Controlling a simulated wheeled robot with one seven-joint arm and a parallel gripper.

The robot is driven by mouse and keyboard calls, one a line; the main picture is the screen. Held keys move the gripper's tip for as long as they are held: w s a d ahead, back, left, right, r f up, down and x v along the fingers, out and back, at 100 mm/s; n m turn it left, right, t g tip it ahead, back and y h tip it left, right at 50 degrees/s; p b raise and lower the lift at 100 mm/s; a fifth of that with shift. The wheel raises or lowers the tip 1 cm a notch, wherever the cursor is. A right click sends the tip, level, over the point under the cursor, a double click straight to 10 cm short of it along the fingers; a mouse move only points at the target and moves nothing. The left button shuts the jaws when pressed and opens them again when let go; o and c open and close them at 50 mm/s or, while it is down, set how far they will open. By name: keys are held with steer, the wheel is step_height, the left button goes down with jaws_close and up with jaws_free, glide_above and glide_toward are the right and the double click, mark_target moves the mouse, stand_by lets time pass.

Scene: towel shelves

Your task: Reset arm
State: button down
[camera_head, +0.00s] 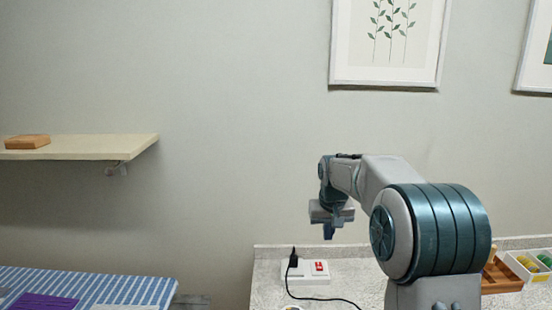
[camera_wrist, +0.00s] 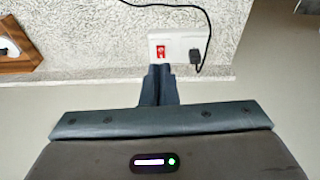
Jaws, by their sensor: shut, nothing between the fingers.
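My gripper (camera_head: 329,232) hangs from the bent arm, pointing down, in the middle right of the head view. It is above and a little behind the area of the white power strip on the counter, with nothing held. In the wrist view my gripper (camera_wrist: 159,70) shows its two dark fingers pressed together and empty. The fingertips overlap the lower edge of the power strip in that view; I see no sign of contact.
The white power strip (camera_head: 312,272) with a red switch and black plug lies on the speckled counter (camera_head: 265,270). A wooden holder (camera_head: 500,276) and a white tray (camera_head: 515,265) stand right. A shelf (camera_head: 90,150) holds a wooden block (camera_head: 27,142). Striped cloth (camera_head: 100,288) lies lower left.

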steer(key=s+f+t+b, duration=0.1)
steer(key=s+f+b, duration=0.1)
steer(key=s, duration=3.2)
steer(key=shift+d+f+b, duration=0.3)
steer(key=shift+d+b, duration=0.05)
steer(key=shift+b, duration=0.05)
